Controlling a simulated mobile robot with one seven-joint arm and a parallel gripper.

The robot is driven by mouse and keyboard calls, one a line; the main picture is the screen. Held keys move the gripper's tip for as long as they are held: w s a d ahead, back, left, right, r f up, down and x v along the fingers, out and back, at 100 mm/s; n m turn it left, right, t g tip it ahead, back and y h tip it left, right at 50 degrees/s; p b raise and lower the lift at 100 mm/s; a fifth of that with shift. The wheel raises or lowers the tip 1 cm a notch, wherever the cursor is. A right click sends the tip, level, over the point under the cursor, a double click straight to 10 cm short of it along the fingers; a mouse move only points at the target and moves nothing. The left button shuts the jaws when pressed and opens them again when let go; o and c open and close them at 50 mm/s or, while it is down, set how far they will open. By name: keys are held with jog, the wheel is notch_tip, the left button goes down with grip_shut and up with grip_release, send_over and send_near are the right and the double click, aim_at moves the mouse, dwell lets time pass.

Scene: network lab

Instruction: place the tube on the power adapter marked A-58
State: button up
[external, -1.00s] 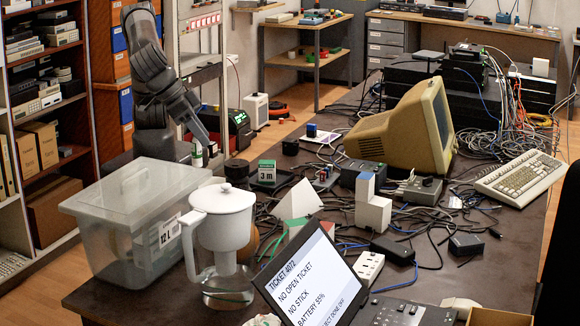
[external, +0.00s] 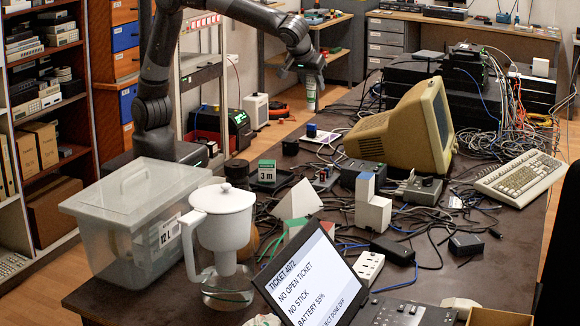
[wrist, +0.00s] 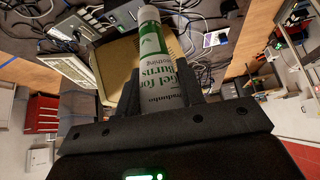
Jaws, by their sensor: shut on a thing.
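The tube (external: 311,95) is white and green, and in the wrist view the tube (wrist: 160,62) reads "Gel for Burns". My gripper (external: 309,80) is shut on it and holds it hanging upright in the air, above the far left part of the table. In the wrist view my gripper (wrist: 165,92) has a finger on each side of the tube. Black adapter-like blocks lie on the table, one at front right (external: 466,243) and one nearer the middle (external: 392,250). No A-58 mark is readable, so I cannot tell which block bears it.
A beige monitor (external: 400,130) stands right of my gripper. Cables (external: 420,220) spread over much of the table (external: 470,280). A white pitcher (external: 222,225), a plastic bin (external: 140,215) and a laptop (external: 312,285) crowd the front.

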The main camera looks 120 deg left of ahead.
jog(key=s+a+f+n+g, duration=0.1)
jog(key=s+a+n+g, duration=0.15)
jog(key=s+a, duration=0.8)
jog(key=s+a+f+n+g, duration=0.1)
jog(key=s+a+n, duration=0.3)
jog(key=s+a, duration=0.65)
jog(key=w+a+f, duration=0.2)
jog(key=a+f, duration=0.1)
jog(key=f, duration=0.9)
jog(key=shift+h, duration=0.3)
jog(key=shift+s+a+f, duration=0.6)
jog(key=shift+a+f, duration=1.1)
jog(key=shift+a, duration=0.1)
jog(key=shift+s+a+f, duration=0.65)
jog(key=shift+a+f, duration=1.1)
jog(key=shift+s+a+f, duration=0.6)
jog(key=shift+a+f, duration=1.1)
jog(key=shift+a, duration=0.1)
jog(key=shift+f, duration=0.2)
jog(key=o, duration=1)
